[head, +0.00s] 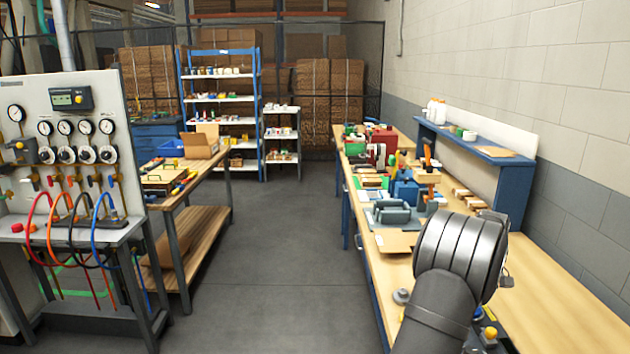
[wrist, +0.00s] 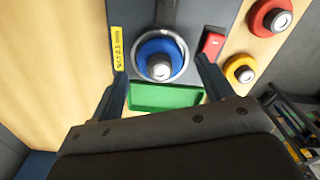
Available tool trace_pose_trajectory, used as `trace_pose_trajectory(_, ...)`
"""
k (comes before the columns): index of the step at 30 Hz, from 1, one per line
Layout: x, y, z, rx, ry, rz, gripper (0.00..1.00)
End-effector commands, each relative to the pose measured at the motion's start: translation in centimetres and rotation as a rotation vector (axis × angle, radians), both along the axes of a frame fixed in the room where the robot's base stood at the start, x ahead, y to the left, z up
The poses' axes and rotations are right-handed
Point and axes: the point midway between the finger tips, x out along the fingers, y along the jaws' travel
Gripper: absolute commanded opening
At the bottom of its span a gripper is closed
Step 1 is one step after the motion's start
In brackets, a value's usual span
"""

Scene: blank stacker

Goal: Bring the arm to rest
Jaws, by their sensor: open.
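My arm (head: 450,270) reaches over the long wooden workbench (head: 570,307) on the right in the head view. My gripper (wrist: 160,72) shows in the wrist view with its two dark fingers spread apart and nothing held between them. Below and beyond the fingers is a round blue piece (wrist: 152,47) with a silver centre, on a grey fixture (wrist: 182,20). I cannot tell how far the fingertips are above these. In the head view my gripper is hidden behind the arm.
A red ring (wrist: 262,14) and a yellow ring (wrist: 232,66), each with a silver centre, sit to the right. A small red block (wrist: 213,43) is near the right finger. Bins and tools crowd the bench's far half. The grey floor (head: 290,260) is clear.

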Motion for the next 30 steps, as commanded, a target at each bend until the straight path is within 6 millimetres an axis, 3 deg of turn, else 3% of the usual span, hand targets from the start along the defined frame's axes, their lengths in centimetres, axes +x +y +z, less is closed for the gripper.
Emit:
trace_pose_trajectory(2, -0.1, 0.0, -1.8, 0.002, 0.003, 0.0, 0.73)
trace_pose_trajectory(3, 0.1, 0.0, -0.3, -0.003, -0.005, 0.0, 0.73)
trace_pose_trajectory(9, 0.0, -0.1, 3.7, -0.003, -0.003, -0.001, 0.73)
trace_pose_trajectory(30, -11.7, -4.5, 10.4, 0.0, 0.0, -0.006, 0.73)
